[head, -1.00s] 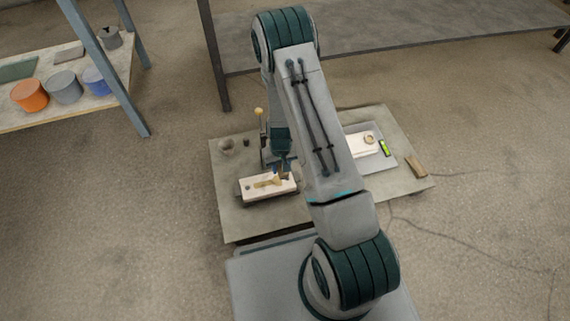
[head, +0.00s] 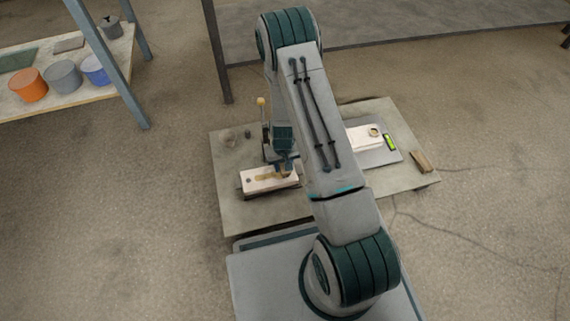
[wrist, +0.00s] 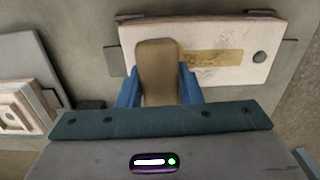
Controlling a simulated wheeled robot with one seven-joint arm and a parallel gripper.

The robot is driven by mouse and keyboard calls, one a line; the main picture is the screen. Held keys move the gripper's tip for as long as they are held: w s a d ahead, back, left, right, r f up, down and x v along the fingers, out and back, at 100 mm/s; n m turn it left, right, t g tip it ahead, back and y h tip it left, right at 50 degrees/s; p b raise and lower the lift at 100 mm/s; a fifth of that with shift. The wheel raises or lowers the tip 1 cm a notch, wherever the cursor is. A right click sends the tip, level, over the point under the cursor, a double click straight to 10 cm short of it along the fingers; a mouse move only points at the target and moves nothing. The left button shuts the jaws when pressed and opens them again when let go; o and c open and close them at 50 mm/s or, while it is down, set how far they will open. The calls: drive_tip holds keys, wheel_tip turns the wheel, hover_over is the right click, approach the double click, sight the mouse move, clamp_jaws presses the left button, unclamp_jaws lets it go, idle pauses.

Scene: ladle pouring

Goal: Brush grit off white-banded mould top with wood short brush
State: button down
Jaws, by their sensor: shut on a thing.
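My gripper (wrist: 159,82) has blue fingers shut on a brown wooden brush (wrist: 158,62), seen from above in the wrist view. The brush's upper end overlaps the left part of a pale mould block (wrist: 212,30); whether it touches the top is unclear. In the head view my gripper (head: 283,168) is over the right part of the mould (head: 256,187). I cannot make out a white band.
A second pale mould with a ring-shaped opening (head: 361,142) stands on a grey plate at right, beside a green level (head: 391,142). A wooden block (head: 421,161) lies at the table's right edge. A yellow-topped upright tool (head: 262,102) stands behind my gripper.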

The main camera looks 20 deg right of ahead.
drive_tip(key=shift+f, duration=0.75)
